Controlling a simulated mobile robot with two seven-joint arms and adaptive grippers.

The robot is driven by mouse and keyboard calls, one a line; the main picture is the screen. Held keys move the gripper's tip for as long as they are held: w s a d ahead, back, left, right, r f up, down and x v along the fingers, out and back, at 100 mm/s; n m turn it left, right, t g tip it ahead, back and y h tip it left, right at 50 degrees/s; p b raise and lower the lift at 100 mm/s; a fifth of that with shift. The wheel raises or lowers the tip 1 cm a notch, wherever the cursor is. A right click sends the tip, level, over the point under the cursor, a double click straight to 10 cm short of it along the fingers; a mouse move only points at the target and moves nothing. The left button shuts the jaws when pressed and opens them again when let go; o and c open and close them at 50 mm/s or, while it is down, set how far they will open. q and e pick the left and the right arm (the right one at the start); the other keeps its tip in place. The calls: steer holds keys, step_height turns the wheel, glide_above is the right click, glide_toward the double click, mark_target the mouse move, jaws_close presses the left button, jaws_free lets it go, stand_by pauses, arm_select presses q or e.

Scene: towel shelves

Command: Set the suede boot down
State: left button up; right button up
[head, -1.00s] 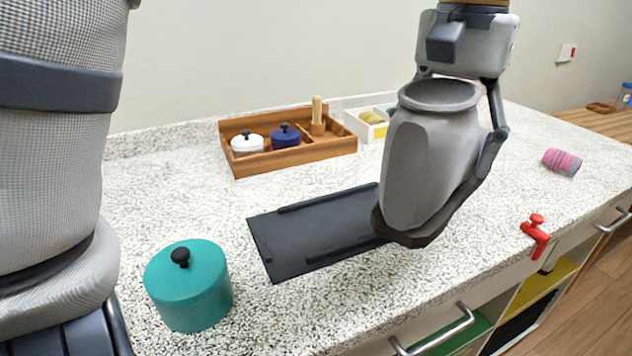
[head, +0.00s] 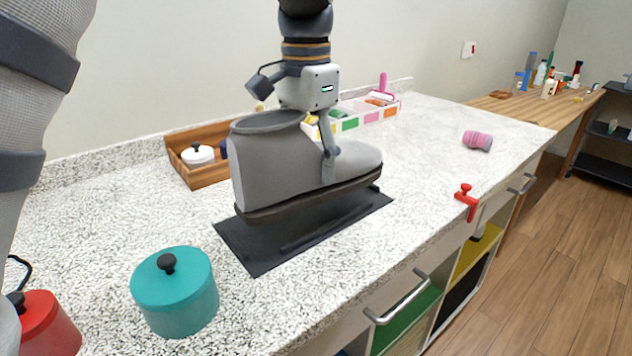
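The grey suede boot (head: 268,168) is upright in the head view, its opening up at the left and its toe pointing right. My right gripper (head: 327,155) comes from above and is shut on the boot; one finger lies against the near side, and the other is hidden behind it. The dark sole is over the black mat (head: 258,256) and seems a little above it, with a dark shadow beneath; contact is hard to tell. My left arm shows at the left edge, but its gripper is out of view.
A teal lidded pot (head: 176,295) stands left of the mat, a red pot (head: 48,325) at bottom left. Behind are a wooden tray (head: 207,176) and a divided white box (head: 365,118). A pink roll (head: 477,140) and red clamp (head: 466,200) are at right.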

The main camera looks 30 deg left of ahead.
arm_select(q)
steer(key=a+f, duration=0.1)
steer(key=f, duration=0.1)
steer(key=w+f, duration=0.1)
steer(key=f, duration=0.1)
steer(key=a+f, duration=0.1)
steer(key=f, duration=0.1)
steer(key=shift+w+a+f, duration=0.3)
steer(key=o, duration=1.5)
steer(key=shift+f, duration=0.1)
step_height(320, 180, up, 12)
steer(key=shift+r+b, duration=0.1)
steer(key=shift+b, duration=0.3)
